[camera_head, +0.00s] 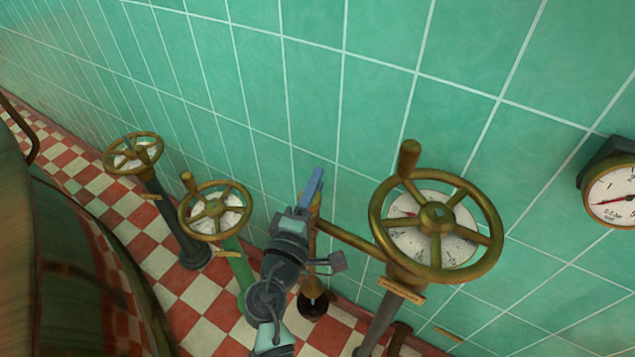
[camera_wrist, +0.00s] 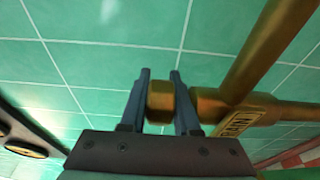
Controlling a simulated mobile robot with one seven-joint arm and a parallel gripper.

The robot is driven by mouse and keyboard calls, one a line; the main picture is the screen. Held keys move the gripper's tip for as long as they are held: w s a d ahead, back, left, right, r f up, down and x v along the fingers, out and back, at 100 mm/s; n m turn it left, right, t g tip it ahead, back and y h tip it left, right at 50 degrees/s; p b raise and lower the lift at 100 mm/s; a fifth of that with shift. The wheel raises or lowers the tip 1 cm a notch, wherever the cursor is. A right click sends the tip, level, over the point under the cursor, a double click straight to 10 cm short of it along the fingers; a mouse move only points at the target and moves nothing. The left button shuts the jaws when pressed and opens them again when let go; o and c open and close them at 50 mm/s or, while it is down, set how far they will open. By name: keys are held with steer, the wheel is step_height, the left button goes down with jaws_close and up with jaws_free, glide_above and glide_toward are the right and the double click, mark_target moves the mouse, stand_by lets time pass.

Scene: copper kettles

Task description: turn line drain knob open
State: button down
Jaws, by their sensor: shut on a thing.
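The line drain knob (camera_wrist: 160,102) is a small brass knob on a brass pipe (camera_wrist: 245,103). A tag (camera_wrist: 238,122) on the pipe reads in part "DRAIN". My gripper (camera_wrist: 160,78) is shut on the knob, one blue finger on each side of it in the wrist view. In the head view my gripper (camera_head: 314,188) is at the left end of the brass pipe (camera_head: 347,240), near the tiled wall. There the knob is mostly hidden behind my gripper, and its turn angle cannot be told.
A large brass handwheel (camera_head: 437,215) over a dial stands close on the right. Two smaller handwheels, one nearer (camera_head: 214,210) and one farther (camera_head: 133,153), stand on the left. A pressure gauge (camera_head: 612,193) is on the green wall (camera_head: 390,50). A large curved vessel (camera_head: 70,265) fills the lower left.

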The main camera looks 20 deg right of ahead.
steer(key=shift+w+a+n+t+y+p, duration=0.1)
steer(key=shift+a+n+t+y+p, duration=0.4)
steer(key=shift+n+y+p, duration=1.7)
steer(key=shift+w+a+n+t+y+p, duration=0.1)
steer(key=shift+a+n+t+y+p, duration=0.25)
steer(key=shift+n+t+y+p, duration=1.8)
steer(key=shift+w+a+n+g+y+p, duration=0.1)
steer(key=shift+a+n+g+y+p, duration=0.6)
steer(key=shift+y, duration=2.95)
steer(key=shift+d+n+g+b, duration=0.15)
steer(key=shift+n+g+b, duration=0.1)
steer(key=shift+n+b, duration=0.2)
steer(key=c, duration=0.6)
jaws_free()
steer(key=shift+c, duration=0.2)
